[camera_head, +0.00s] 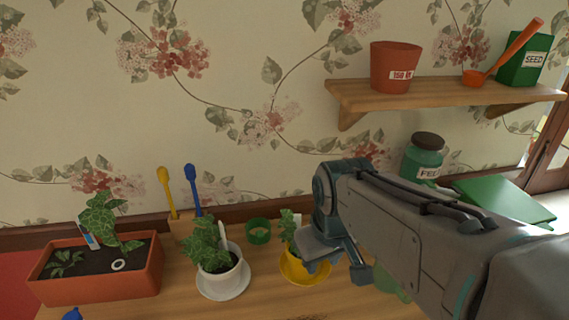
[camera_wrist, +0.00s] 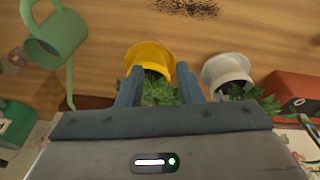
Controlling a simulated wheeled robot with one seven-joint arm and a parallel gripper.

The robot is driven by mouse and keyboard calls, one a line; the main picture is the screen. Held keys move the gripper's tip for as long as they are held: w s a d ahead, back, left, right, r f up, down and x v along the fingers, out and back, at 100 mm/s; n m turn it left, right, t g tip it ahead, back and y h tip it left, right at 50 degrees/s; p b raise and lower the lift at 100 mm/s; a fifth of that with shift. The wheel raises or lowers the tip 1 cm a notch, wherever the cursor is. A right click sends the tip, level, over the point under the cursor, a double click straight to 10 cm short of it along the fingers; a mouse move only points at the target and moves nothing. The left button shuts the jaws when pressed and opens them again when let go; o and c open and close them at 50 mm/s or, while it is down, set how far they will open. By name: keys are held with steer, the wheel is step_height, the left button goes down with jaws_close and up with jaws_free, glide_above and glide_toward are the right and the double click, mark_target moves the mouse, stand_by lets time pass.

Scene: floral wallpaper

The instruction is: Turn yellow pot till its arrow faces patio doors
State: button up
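The yellow pot (camera_head: 299,270) stands on the wooden table with a small leafy plant in it, partly hidden by my arm. It also shows in the wrist view (camera_wrist: 150,54). No arrow is visible on the parts of it I can see. My gripper (camera_head: 340,264) is at the pot's right side in the head view. In the wrist view its two fingers are apart, with the plant's leaves showing between them; whether they touch the pot I cannot tell. A wooden frame with glass (camera_head: 551,150) at the far right may be the patio doors.
A white pot (camera_head: 216,279) on a saucer stands close left of the yellow one. A terracotta planter (camera_head: 100,286) is further left. A green watering can (camera_wrist: 58,38) stands on the other side. A shelf (camera_head: 440,91) is above.

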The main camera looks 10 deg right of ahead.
steer(key=w+r+n+g, duration=0.1)
steer(key=w+r+n, duration=0.2)
steer(key=w+n, duration=0.5)
steer(key=r+n+g, duration=0.1)
steer(key=n+g, duration=0.1)
steer(key=n, duration=0.4)
glide_above(296, 224)
steer(key=shift+w+d+f+b, duration=0.1)
steer(key=shift+w+f+b, duration=0.15)
steer(key=shift+b, duration=0.2)
step_height(296, 224, down, 13)
steer(key=shift+f, duration=0.1)
jaws_close()
